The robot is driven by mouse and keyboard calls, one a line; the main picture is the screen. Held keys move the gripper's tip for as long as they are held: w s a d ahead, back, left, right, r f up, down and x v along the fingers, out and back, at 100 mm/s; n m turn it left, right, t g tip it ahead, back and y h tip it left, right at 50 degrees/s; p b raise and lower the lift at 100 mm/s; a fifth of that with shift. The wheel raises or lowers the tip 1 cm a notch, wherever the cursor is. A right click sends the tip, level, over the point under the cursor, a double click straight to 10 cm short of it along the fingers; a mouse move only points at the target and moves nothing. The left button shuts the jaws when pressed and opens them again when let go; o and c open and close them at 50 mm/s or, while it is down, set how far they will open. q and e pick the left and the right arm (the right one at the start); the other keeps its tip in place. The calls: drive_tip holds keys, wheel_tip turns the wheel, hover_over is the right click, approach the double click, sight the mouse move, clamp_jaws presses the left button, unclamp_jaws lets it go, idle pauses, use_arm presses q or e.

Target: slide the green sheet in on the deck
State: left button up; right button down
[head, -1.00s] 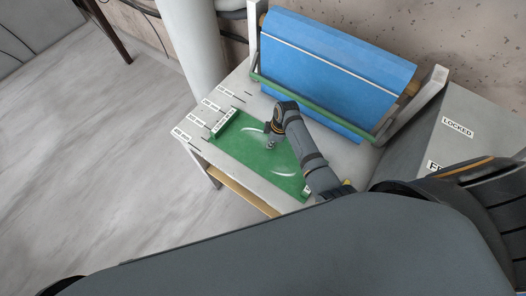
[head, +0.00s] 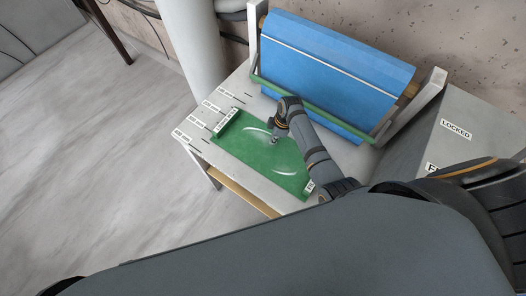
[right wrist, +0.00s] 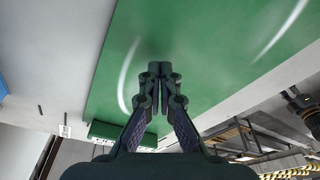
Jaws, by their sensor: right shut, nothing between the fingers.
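The green sheet (head: 245,149) lies on the pale deck (head: 238,176), with two white curved marks and a raised, labelled strip (head: 227,119) along its left end. A small white label is at its right corner. The sheet fills much of the right wrist view (right wrist: 205,60). My right gripper (head: 274,142) is over the middle of the sheet, pointing down, shut and empty. In the right wrist view its fingertips (right wrist: 160,70) are together at the sheet's surface; contact looks likely. My forearm hides part of the sheet's right side. My left gripper is not in view.
A blue roll (head: 330,62) hangs behind the deck between white posts, with a green bar (head: 305,101) along its front. Several labelled marks (head: 197,122) line the deck's left edge. A grey surface with a LOCKED label (head: 455,129) is at right. The floor at left is clear.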

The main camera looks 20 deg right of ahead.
wheel_tip(320, 180, up, 2)
drive_tip(key=shift+r+p, duration=0.15)
drive_tip(key=shift+p, duration=0.6)
drive_tip(key=shift+r, duration=0.95)
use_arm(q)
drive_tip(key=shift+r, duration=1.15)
use_arm(e)
drive_tip(key=shift+r, duration=1.45)
drive_tip(key=shift+f, duration=0.1)
